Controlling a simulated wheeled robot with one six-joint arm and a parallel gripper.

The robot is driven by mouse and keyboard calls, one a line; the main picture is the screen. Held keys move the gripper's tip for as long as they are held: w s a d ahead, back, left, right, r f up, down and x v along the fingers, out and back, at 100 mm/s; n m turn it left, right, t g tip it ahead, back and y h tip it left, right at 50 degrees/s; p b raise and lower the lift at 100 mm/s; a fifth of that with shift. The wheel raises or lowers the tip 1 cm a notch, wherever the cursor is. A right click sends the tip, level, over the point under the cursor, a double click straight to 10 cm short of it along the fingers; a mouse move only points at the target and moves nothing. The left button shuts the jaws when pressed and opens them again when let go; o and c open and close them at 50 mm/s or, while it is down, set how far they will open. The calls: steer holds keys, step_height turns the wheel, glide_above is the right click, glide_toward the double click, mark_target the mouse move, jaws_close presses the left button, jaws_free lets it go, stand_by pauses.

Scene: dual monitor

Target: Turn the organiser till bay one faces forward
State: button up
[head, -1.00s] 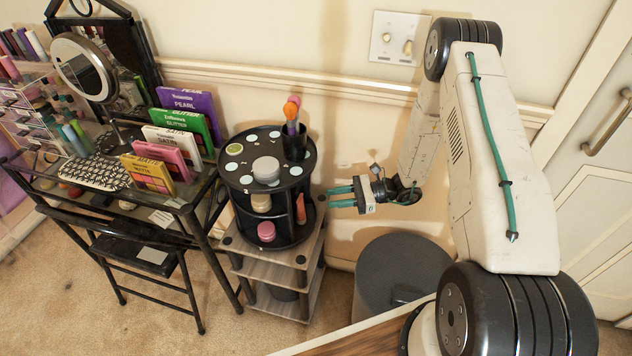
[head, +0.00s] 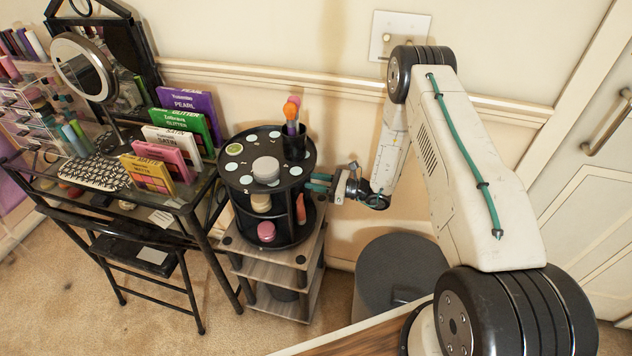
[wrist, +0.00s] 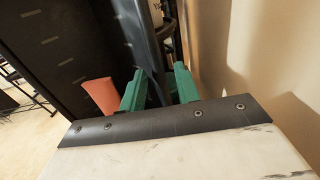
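The organiser (head: 282,184) is a round black two-tier stand with upright dividers, on a small wooden shelf unit. Its top carries pale discs, a jar (head: 266,169) and a black cup of brushes (head: 294,146). Pink and tan jars sit in its front bays; no bay number is readable. My gripper (head: 312,182) is at its right side, its green fingers apart. In the wrist view the fingers (wrist: 160,90) stand either side of a dark upright divider edge (wrist: 148,45); I cannot tell whether they touch it. An orange item (wrist: 101,95) is left of them.
A glass-topped desk (head: 165,205) with colourful boxes and a round mirror (head: 83,68) stands left of the organiser. The wooden shelf unit (head: 255,268) is below it. A grey lidded bin (head: 400,270) stands at right. The wall is close behind.

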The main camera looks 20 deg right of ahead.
jaws_close()
steer(key=shift+w+a, duration=0.2)
steer(key=shift+w, duration=0.75)
steer(key=shift+w+a, duration=0.2)
steer(key=shift+w, duration=0.75)
jaws_free()
steer(key=shift+d, duration=0.2)
steer(key=shift+a, duration=0.1)
